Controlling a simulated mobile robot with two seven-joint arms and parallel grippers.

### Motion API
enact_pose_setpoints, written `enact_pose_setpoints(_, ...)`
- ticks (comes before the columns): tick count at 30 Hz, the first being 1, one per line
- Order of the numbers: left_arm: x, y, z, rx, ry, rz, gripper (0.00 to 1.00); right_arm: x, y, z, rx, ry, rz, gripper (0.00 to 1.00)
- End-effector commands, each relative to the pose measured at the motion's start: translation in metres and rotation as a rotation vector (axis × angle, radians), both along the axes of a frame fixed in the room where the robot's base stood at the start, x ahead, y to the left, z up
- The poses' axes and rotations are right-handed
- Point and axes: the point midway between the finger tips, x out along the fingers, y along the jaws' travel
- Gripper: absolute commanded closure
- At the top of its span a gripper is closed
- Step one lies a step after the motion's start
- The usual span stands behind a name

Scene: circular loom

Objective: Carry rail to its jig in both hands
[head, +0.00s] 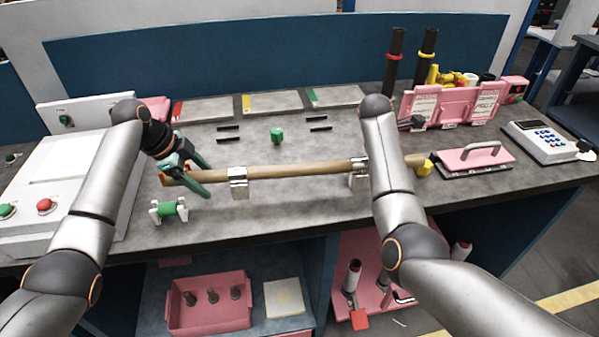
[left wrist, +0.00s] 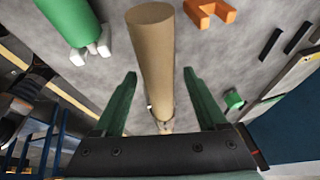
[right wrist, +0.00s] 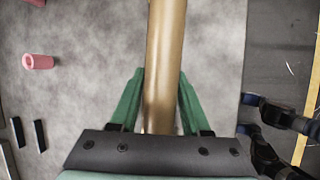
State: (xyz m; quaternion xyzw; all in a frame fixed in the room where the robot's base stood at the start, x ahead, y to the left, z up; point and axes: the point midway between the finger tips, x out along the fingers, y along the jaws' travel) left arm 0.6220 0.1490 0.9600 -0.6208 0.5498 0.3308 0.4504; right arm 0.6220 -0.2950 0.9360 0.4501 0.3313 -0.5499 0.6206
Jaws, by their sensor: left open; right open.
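The rail is a long tan rod (head: 300,171) lying crosswise over the grey bench, resting in two pale brackets, one left (head: 238,183) and one right (head: 358,178). My left gripper (head: 208,188) is open at the rail's left part, one finger on each side. In the left wrist view the rail (left wrist: 152,60) runs between the open fingers (left wrist: 159,73). In the right wrist view the rail (right wrist: 164,60) lies between the open fingers of my right gripper (right wrist: 162,72). I cannot tell which fixture is the jig.
A green spool on a white stand (head: 168,210) sits in front of my left gripper. A green block (head: 277,135) and several black strips (head: 228,128) lie behind the rail. A pink tool with a handle (head: 473,156) and a keypad box (head: 548,142) stand at right.

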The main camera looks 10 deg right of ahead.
Motion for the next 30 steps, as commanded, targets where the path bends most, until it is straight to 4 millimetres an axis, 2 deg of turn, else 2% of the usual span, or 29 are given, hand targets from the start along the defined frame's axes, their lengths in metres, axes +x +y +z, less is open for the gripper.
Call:
enact_pose_setpoints(2,-0.0001,0.0000,0.0000,0.000,0.000,0.000,0.26,-0.0001,-0.0002,0.0001,0.000,0.000,0.000,0.53)
enact_pose_setpoints(12,-0.0001,0.0002,0.0004,0.000,0.000,0.000,0.64,-0.0001,-0.0001,0.0005,0.000,0.000,0.000,0.92)
enact_pose_setpoints(15,-0.0001,0.0002,0.0005,0.000,0.000,0.000,0.75,-0.0001,-0.0001,0.0005,-0.001,0.000,0.000,1.00)
enact_pose_setpoints(22,-0.0001,0.0003,0.0005,0.000,0.000,0.000,1.00,0.0000,0.0000,0.0007,-0.001,0.000,0.000,1.00)
enact_pose_setpoints(30,0.0000,0.0005,0.0006,0.000,0.000,0.000,1.00,0.0000,-0.0001,0.0008,-0.001,0.000,0.000,1.00)
